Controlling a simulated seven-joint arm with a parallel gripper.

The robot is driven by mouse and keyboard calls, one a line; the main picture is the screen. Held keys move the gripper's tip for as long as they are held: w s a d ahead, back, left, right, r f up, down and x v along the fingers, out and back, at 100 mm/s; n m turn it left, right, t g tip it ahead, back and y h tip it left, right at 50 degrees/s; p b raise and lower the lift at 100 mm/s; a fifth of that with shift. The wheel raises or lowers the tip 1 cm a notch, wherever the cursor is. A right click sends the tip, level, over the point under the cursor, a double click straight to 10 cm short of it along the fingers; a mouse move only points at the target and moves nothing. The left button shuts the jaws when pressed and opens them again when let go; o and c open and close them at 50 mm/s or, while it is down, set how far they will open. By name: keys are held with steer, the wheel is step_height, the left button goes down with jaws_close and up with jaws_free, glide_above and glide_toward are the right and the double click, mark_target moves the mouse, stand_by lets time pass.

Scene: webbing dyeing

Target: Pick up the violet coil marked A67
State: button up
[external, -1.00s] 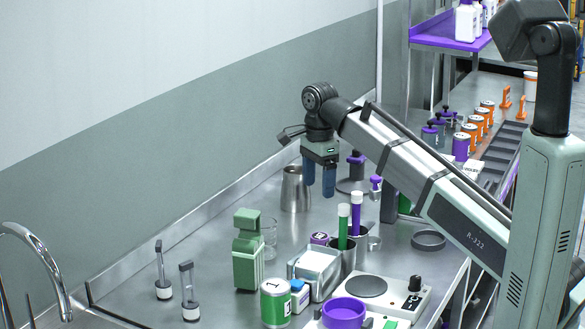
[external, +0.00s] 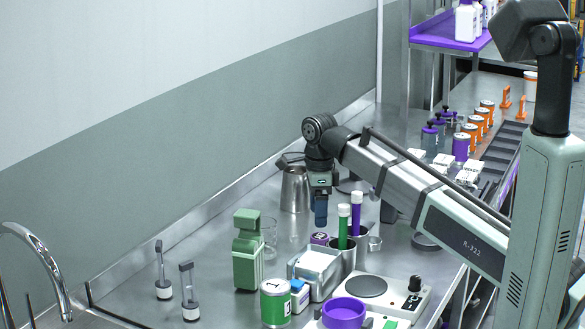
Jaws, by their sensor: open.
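A small violet round item with a pale label on top (external: 319,238) sits on the steel counter, left of the test tubes; its marking is too small to read. It is the likeliest coil, but I cannot confirm A67. My gripper (external: 320,222) hangs above it, fingers pointing down and seen nearly edge-on, one overlapping the other. The jaws are open, with nothing seen between them. The fingertips appear just above the violet item; the exact gap cannot be told. A violet cylinder with a pale label (external: 461,147) stands farther back on the right.
A steel jug (external: 294,190) stands behind my gripper. A hotplate (external: 367,286) is at front right. Counter at left is mostly clear.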

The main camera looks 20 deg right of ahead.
mark_target(319, 236)
steer(key=shift+w+d+f, duration=0.1)
steer(key=shift+f, duration=1.5)
steer(key=shift+w+d+f, duration=0.1)
steer(key=shift+f, duration=1.5)
steer(key=c, duration=1.1)
